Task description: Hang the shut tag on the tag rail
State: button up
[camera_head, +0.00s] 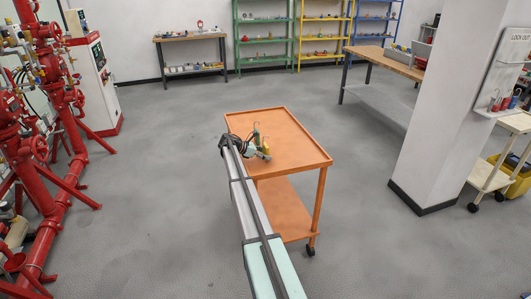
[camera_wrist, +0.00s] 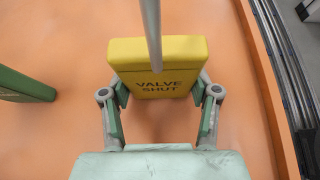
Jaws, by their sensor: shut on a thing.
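The shut tag is a yellow block (camera_wrist: 157,80) lettered "VALVE SHUT", with a grey rod rising from it toward the wrist camera. In the head view the yellow tag (camera_head: 266,144) is at the orange cart's top, with a thin hook above it. My gripper (camera_wrist: 160,92) has a finger on each side of the tag and is shut on it; it also shows in the head view (camera_head: 262,154). Whether the tag still touches the cart top is unclear. I cannot make out the tag rail in either view.
A green tag (camera_wrist: 28,84) stands left of the yellow one on the orange cart (camera_head: 293,150). Red pipework (camera_head: 52,130) stands at far left, a white pillar (camera_head: 445,100) at right, shelves (camera_head: 265,38) at the back. Open grey floor surrounds the cart.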

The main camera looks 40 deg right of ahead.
aim_at(266, 145)
jog(key=shift+r+p, duration=1.2)
jog(key=shift+r, duration=1.25)
